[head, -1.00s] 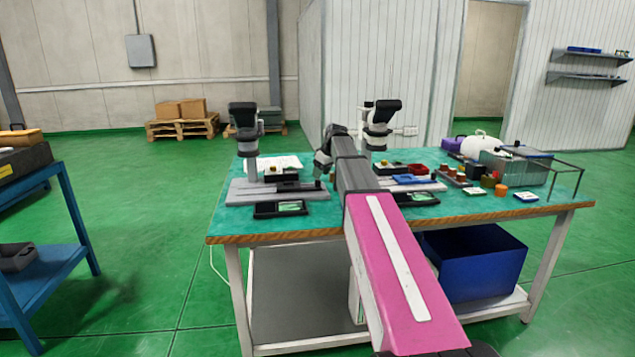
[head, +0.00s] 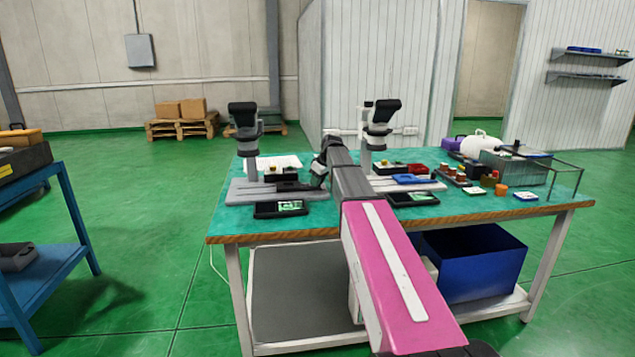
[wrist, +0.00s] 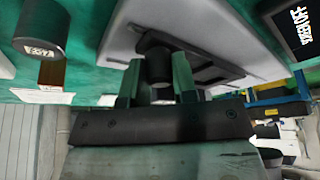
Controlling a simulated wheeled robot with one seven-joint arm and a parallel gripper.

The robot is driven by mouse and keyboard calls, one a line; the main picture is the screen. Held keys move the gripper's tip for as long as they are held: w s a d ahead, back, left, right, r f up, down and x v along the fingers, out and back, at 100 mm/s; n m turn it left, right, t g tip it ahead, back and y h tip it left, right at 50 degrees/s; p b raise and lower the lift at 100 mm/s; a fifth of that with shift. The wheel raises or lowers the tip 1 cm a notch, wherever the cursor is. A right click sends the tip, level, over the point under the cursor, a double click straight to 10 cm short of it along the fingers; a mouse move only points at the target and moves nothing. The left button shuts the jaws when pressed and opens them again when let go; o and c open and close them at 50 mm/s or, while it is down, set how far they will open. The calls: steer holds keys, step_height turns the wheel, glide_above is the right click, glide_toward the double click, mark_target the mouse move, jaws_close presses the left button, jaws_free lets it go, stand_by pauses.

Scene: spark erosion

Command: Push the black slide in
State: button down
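The black slide (head: 290,186) lies on the grey base of the left stand on the green-topped table. In the wrist view a dark rounded knob (wrist: 158,68) shows on a black bar over the grey plate. My gripper (head: 319,180) is low at the slide's right end, partly hidden by my arm. In the wrist view its two green fingers (wrist: 157,85) stand apart, one on each side of the knob. They look very close to it; I cannot tell whether they touch it.
A small black display (head: 281,208) with lit green text is in front of the left stand. The right stand (head: 378,125) is beside my arm, with a blue part (head: 408,179) on its base. A wire frame (head: 548,172) is at the table's right.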

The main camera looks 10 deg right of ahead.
mark_target(279, 188)
steer(key=a, duration=1.5)
steer(key=shift+a, duration=0.2)
steer(key=c, duration=0.9)
jaws_free()
steer(key=shift+a, duration=0.1)
steer(key=shift+r, duration=0.1)
steer(key=v, duration=1)
steer(key=shift+r, duration=0.3)
steer(key=shift+s, duration=0.1)
